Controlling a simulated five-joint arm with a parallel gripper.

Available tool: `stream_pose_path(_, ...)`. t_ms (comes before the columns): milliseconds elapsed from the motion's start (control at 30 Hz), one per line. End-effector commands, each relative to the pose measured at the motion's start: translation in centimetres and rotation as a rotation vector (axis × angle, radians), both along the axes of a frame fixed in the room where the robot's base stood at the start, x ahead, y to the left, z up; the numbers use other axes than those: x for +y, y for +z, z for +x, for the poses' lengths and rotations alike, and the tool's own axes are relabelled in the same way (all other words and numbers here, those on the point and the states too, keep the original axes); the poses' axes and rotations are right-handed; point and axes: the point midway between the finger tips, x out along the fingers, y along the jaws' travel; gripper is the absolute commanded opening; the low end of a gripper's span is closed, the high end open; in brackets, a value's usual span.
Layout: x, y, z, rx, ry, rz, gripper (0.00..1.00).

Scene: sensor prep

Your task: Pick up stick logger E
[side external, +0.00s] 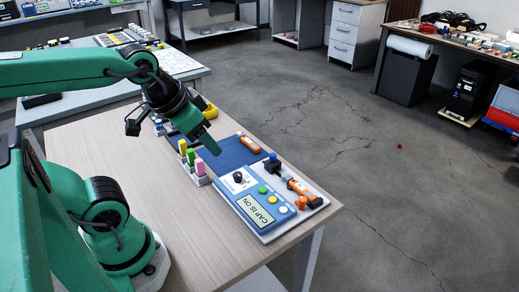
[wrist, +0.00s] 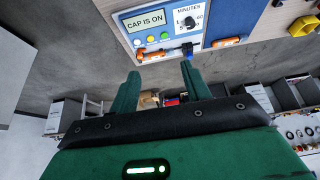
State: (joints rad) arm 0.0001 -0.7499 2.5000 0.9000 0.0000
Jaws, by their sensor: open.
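My gripper (side external: 207,142) is open and empty, held above the table near a small white rack (side external: 200,181). Its two green fingers stand apart in the wrist view (wrist: 158,82). Yellow, green and pink sticks (side external: 191,157) stand upright in the rack. Another orange stick (side external: 297,187) lies along the blue and white device (side external: 256,203), whose screen reads "CAP IS ON". Orange pieces also show beside the device in the wrist view (wrist: 155,54). No letter E is readable, so I cannot tell which stick is logger E.
The device has a dark knob (side external: 238,177) and coloured buttons, and sits near the table's right edge. The wooden table top (side external: 95,140) is bare at the left.

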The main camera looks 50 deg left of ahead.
Motion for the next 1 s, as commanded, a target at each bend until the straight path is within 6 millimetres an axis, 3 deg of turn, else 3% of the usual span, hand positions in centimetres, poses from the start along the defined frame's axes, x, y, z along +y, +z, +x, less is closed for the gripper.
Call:
stream_pose_path(333, 0.0, 0.0, 0.1, 0.003, -0.007, 0.004, 0.47)
stream_pose_path(533, -0.1, 0.2, 1.2, 0.027, -0.069, 0.032, 0.47)
stream_pose_path(1000, -1.0, -0.1, 8.1, 0.151, -0.445, 0.182, 0.47)
